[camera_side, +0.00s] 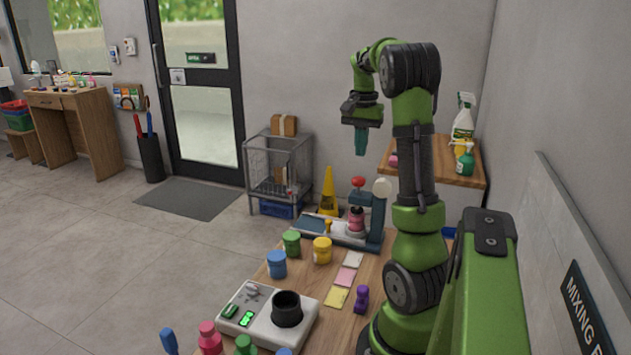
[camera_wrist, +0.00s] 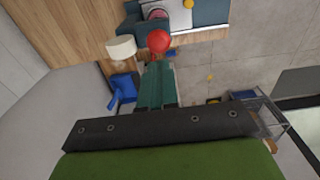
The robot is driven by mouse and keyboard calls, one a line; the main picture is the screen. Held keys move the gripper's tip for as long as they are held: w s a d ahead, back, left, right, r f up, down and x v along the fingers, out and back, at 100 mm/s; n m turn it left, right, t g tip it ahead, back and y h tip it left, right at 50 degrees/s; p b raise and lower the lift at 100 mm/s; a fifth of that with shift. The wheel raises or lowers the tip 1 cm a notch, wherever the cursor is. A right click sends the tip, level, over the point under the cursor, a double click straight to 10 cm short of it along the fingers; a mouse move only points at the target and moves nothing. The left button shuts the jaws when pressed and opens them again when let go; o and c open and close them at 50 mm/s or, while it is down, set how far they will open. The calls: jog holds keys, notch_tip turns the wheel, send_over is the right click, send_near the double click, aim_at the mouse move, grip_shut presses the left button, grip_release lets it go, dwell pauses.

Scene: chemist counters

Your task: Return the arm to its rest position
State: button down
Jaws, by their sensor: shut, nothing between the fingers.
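My gripper (camera_side: 361,141) hangs in the air with its teal fingers pointing down. It is above and behind the red-knobbed press (camera_side: 374,215) at the far end of the wooden counter (camera_side: 300,258). My green and black arm stands upright on the right side of the counter, bent over at the top. In the wrist view the teal fingers (camera_wrist: 156,85) are together with nothing between them. The press's red knob (camera_wrist: 159,41) and a white round part (camera_wrist: 121,47) show beyond the fingertips in that view.
A scale with a black cup (camera_side: 287,309), a blue jar (camera_side: 277,264), a green jar (camera_side: 291,243) and a yellow jar (camera_side: 322,250) stand on the counter. A side table with spray bottles (camera_side: 463,118) is behind my arm. A wire cart (camera_side: 279,165) stands by the wall. Open floor lies left.

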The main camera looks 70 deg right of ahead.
jog(key=shift+w+a+f+n, duration=0.25)
jog(key=shift+a+f, duration=0.25)
jog(key=shift+f, duration=0.25)
jog(key=w+a+n+t, duration=0.2)
jog(key=w+a+n, duration=0.15)
jog(key=a, duration=0.55)
jog(key=w+a+n+t, duration=0.25)
jog(key=w+a, duration=0.25)
jog(key=a, duration=0.5)
jog(key=s+a+n+t+y, duration=0.2)
jog(key=s+a+n, duration=0.2)
jog(key=a, duration=1.6)
jog(key=n, duration=0.3)
jog(key=shift+r+t, duration=0.3)
jog(key=shift+t, duration=0.05)
